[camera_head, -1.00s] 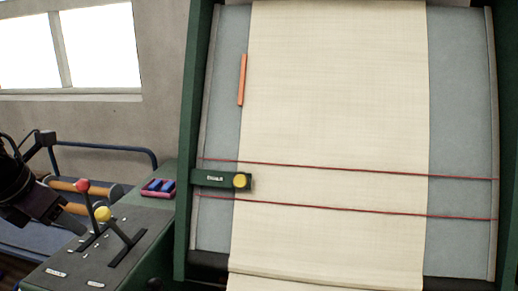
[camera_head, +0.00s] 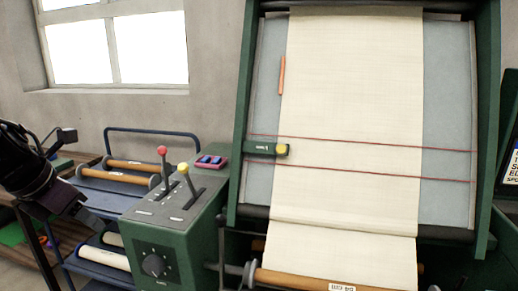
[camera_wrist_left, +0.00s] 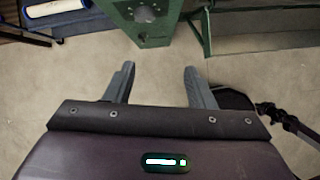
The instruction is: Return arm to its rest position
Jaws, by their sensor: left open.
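My left arm comes in at the left edge of the head view, with its dark gripper (camera_head: 82,212) hanging in front of the blue cart. In the left wrist view my left gripper (camera_wrist_left: 157,85) shows two grey fingers standing well apart, with only bare floor between them. It is open and empty. My right gripper is in neither view.
A green control box (camera_head: 150,225) with a red-knobbed and a yellow-knobbed lever stands right of my left gripper. A green-framed machine (camera_head: 240,130) carries cream cloth (camera_head: 350,100). The blue cart (camera_head: 165,133) holds rolls. Bare floor (camera_wrist_left: 90,75) lies below the gripper.

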